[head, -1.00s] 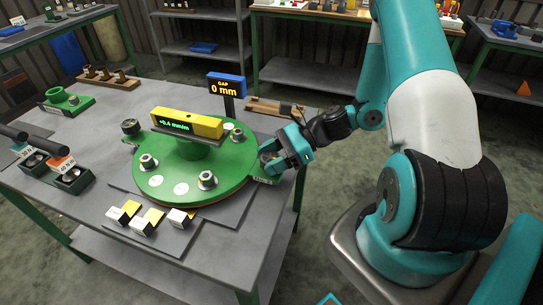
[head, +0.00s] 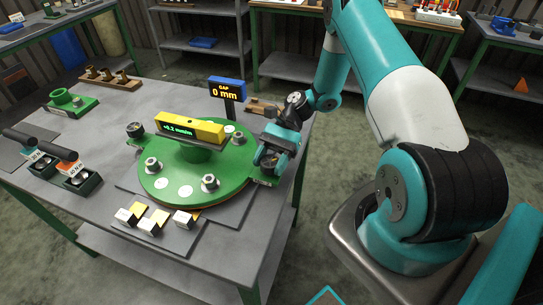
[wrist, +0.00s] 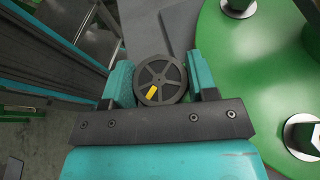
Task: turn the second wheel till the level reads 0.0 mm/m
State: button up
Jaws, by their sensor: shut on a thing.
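The yellow level (head: 190,127) lies on the hub of the green round plate (head: 165,188), and its display reads +0.2 mm/m. My gripper (head: 270,160) is at the right edge of the plate. In the wrist view my gripper (wrist: 160,85) is shut on a dark spoked wheel (wrist: 160,80) with a yellow mark at its lower left. The jaws hold the wheel from both sides. In the head view that wheel is mostly hidden by the gripper. Another dark wheel (head: 135,129) stands at the plate's far left edge.
A blue sign (head: 227,90) behind the plate reads GAP 0 mm. Several hex nuts (head: 210,182) sit on the plate. Small white-and-yellow blocks (head: 155,222) lie in front. Two black-handled tools (head: 78,174) lie at left.

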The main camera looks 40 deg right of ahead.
jog(key=n+g+h, duration=0.1)
jog(key=n, duration=0.1)
jog(key=n+g+h+p, duration=0.1)
jog(key=g, duration=0.1)
jog(key=shift+w+a+r+n+g+h, duration=0.1)
jog(key=shift+w+n+g+h, duration=0.05)
jog(key=shift+n+g+h, duration=0.2)
jog(key=n+g+h, duration=0.2)
jog(key=n, duration=0.1)
jog(key=shift+p, duration=0.3)
jog(key=n+h+b, duration=0.1)
jog(key=n+g+h+b, duration=0.1)
jog(key=h, duration=0.1)
jog(key=shift+f, duration=0.35)
jog(key=n+g+h+b, duration=0.1)
jog(key=n+h+b, duration=0.1)
jog(key=b, duration=0.1)
jog(key=shift+r, duration=0.1)
jog(key=shift+r+n+h+b, duration=0.15)
jog(key=shift+n+h+b, duration=0.15)
jog(key=shift+b, duration=0.2)
jog(key=o, duration=0.9)
